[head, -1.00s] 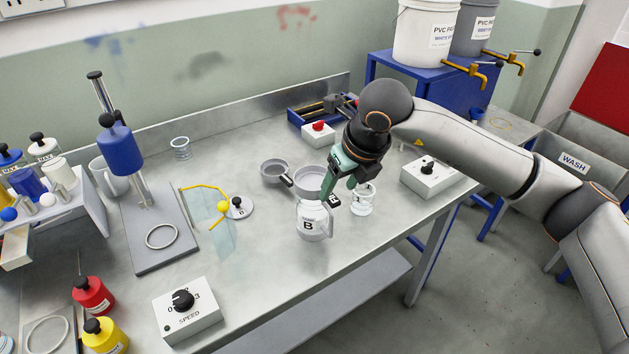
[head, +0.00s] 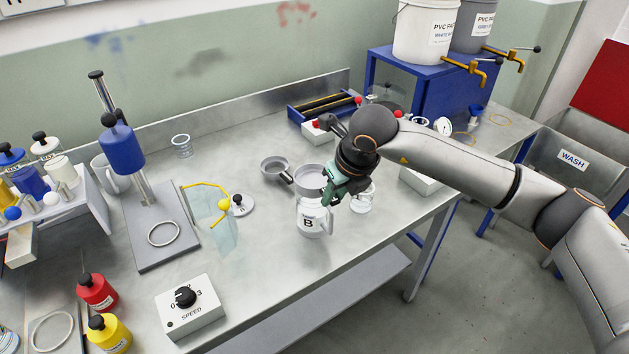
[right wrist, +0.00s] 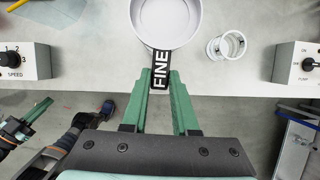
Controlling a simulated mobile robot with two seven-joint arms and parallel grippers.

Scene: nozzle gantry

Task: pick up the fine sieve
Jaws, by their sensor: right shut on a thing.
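The fine sieve (head: 312,176) is a grey round pan with a black handle. In the right wrist view its pale bowl (right wrist: 167,22) is at the top, and the handle label (right wrist: 160,70) reads FINE. My right gripper (right wrist: 161,82) is shut on this handle, its green fingers on either side.
A second grey sieve (head: 274,168) lies to the left. A clear cup (head: 362,200) stands right of the jug. The table's front edge is close by.

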